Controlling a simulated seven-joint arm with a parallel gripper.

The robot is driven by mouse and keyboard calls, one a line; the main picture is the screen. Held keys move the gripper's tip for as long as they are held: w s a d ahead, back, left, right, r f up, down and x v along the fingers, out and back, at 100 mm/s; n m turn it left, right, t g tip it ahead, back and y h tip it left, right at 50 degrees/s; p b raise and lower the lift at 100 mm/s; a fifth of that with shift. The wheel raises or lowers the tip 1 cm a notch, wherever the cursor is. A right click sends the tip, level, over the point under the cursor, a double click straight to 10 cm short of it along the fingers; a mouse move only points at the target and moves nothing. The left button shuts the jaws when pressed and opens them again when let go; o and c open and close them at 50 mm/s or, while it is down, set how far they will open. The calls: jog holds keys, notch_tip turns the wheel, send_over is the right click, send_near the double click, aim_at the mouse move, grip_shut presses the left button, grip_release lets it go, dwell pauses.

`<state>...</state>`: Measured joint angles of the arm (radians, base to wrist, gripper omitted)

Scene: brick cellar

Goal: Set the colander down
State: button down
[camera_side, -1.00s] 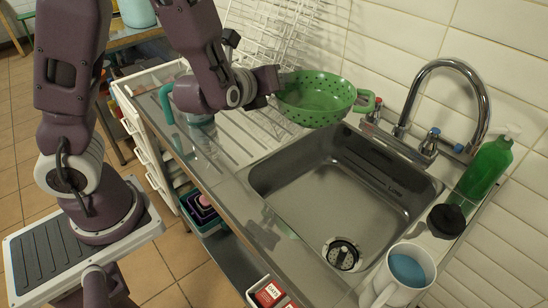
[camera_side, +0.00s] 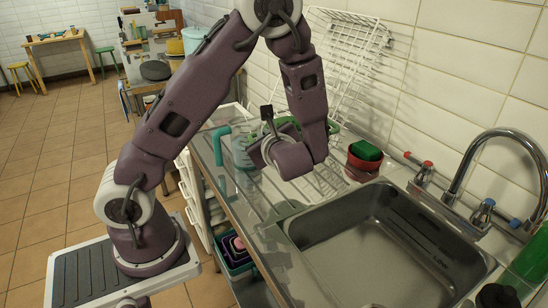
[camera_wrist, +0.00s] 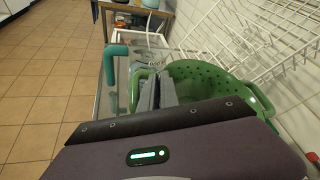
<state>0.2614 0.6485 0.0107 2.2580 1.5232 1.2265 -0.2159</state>
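The green perforated colander (camera_side: 290,123) is over the drainboard (camera_side: 262,205), in front of the white wire rack, mostly hidden behind my wrist in the side view. In the wrist view the colander (camera_wrist: 208,78) looks upright, with a loop handle on either side. My gripper (camera_wrist: 158,92) is at its left handle, its two grey fingers close together with the handle seemingly between them. The fingertips are hidden in the side view. I cannot tell whether the colander's base touches the drainboard.
A clear mug with a teal handle (camera_side: 243,149) stands just left of the colander. The wire rack (camera_side: 345,65) leans behind. A red pot (camera_side: 361,166) with a green sponge (camera_side: 366,150) stands to the right. The sink (camera_side: 385,245) is empty, its tap (camera_side: 510,140) beyond.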

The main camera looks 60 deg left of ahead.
jog(key=shift+n+g, duration=0.4)
jog(key=shift+g, duration=0.1)
jog(key=f, duration=0.7)
jog(key=s+f, duration=0.1)
jog(key=f, duration=0.2)
jog(key=shift+a+f, duration=0.15)
jog(key=shift+a, duration=0.1)
jog(key=c, duration=1.6)
grip_release()
jog(key=shift+f, duration=0.1)
